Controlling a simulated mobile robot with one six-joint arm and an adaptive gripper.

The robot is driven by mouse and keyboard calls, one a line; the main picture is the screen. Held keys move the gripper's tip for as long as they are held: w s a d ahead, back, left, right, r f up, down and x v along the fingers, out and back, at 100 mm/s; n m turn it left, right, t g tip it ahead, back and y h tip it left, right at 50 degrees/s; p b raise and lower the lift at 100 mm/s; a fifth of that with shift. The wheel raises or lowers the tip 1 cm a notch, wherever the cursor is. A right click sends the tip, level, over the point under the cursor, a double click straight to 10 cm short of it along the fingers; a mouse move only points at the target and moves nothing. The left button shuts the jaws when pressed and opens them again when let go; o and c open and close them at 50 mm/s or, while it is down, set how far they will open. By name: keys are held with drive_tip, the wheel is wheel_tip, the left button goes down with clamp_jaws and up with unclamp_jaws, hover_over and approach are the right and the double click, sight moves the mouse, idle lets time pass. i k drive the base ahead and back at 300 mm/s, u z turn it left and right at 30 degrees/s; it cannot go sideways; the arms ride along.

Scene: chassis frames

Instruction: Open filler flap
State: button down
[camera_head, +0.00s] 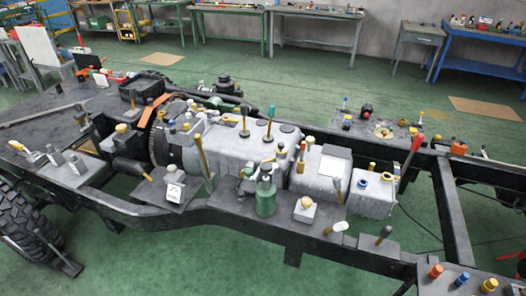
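I cannot tell for sure which part is the filler flap. A white box with a flat pale plate (334,166) on top sits right of the gearbox housing (220,148). A pale tank (370,193) with a blue cap and a brown-topped cap stands right of it. A small white block with a yellow cap (305,209) sits on the near frame rail. My gripper does not show in this view.
The black chassis frame (235,208) crosses the view, with upright levers, including a red-handled one (410,155). A green bottle-like part (266,195) stands on the near rail. A large tyre (28,226) is at left. Green floor lies open in front; workbenches (315,27) line the back.

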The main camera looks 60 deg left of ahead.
sight(281, 149)
drive_tip(key=u, duration=0.5)
drive_tip(key=i, duration=0.55)
drive_tip(key=u, duration=0.7)
drive_tip(key=i, duration=0.45)
drive_tip(key=u, duration=0.25)
